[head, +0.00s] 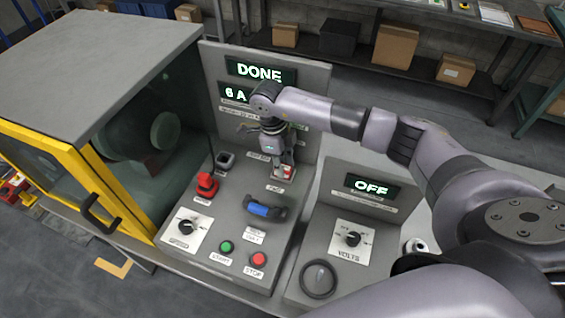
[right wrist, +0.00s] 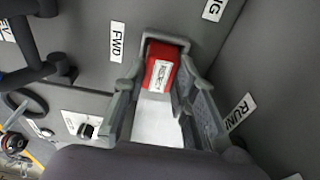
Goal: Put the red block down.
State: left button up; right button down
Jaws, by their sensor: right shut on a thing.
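The red block (right wrist: 160,66) has a white label on its face and sits between the fingers of my right gripper (right wrist: 155,88) in the right wrist view. The gripper is shut on it. Behind the block is a pale grey frame or holder on the panel; I cannot tell whether the block touches it. In the head view my right gripper (head: 282,165) points down over the sloping console, with a little of the red block (head: 289,170) showing at its tips. The rest of the block is hidden by the fingers. My left gripper is not in view.
The console (head: 225,235) carries a red knob (head: 207,185), a blue handle (head: 264,210), a dial (head: 186,227), and green and red buttons. A "DONE" display (head: 259,72) stands behind, an "OFF" display (head: 371,187) to the right. A yellow-framed machine door (head: 85,190) is at left.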

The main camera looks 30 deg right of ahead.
jog(key=c, duration=1.3)
grip_release()
jog(key=shift+r+p, duration=0.15)
jog(key=shift+p, duration=0.15)
jog(key=shift+w+r, duration=0.15)
jog(key=shift+r, duration=0.1)
notch_tip(320, 180, up, 11)
jog(key=w+a+b, duration=0.1)
jog(key=b, duration=0.3)
jog(key=shift+r, duration=0.2)
jog(key=shift+a, duration=0.1)
